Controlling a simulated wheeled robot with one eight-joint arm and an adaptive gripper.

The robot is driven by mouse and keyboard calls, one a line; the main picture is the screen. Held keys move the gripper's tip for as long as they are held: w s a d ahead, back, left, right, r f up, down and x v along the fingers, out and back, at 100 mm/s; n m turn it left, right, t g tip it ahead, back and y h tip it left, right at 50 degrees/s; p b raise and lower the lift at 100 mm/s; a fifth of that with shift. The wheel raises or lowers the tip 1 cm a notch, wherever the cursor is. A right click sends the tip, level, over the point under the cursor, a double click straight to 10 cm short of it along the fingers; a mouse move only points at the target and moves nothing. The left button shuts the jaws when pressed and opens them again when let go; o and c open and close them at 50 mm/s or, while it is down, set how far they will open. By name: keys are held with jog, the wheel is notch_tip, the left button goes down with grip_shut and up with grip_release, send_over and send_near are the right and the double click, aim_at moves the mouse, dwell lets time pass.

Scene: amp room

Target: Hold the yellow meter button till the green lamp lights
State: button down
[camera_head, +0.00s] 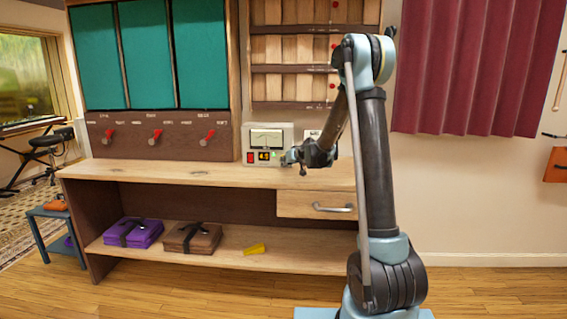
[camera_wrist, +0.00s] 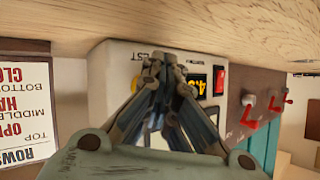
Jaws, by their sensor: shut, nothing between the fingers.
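The meter (camera_head: 266,138) is a pale box with a dial, standing on the wooden counter against the wall. A bright green spot, the lamp (camera_head: 274,154), shows on its face beside an amber-digit display (camera_head: 264,156). My gripper (camera_head: 286,159) is shut and empty at the right part of the meter's front. In the wrist view the picture is upside down, and the closed fingertips (camera_wrist: 163,64) lie over the meter face (camera_wrist: 118,75) by the TEST label.
A red switch (camera_head: 250,157) sits at the meter's left. A printed sign (camera_wrist: 24,110) is on the wall beside the meter. Red levers (camera_head: 155,135) line the panel under teal boards. The counter (camera_head: 150,170) left of the meter is mostly clear; a drawer (camera_head: 316,205) is below.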

jog(key=shift+s, duration=1)
jog(key=shift+s+a, duration=0.1)
jog(key=shift+s, duration=2.4)
